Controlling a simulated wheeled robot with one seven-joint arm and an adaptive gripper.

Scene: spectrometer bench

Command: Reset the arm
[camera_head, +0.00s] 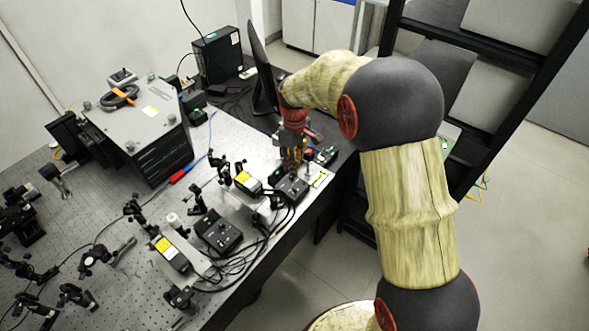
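My arm rises from the lower right of the head view and bends over toward the bench at the top middle. My gripper (291,168) points down at the right end of the optical bench (232,130), close to a small black control box (292,188). The gripper is small and dark against the equipment, so its fingers cannot be made out clearly. I cannot tell whether it touches or holds anything.
A grey instrument box (140,115) stands at the bench's back left. A monitor (262,70) and a black computer (217,55) stand behind the gripper. Optical mounts, cables and another control box (218,232) crowd the bench. A black rack (480,35) stands at right; open floor (530,230) lies below it.

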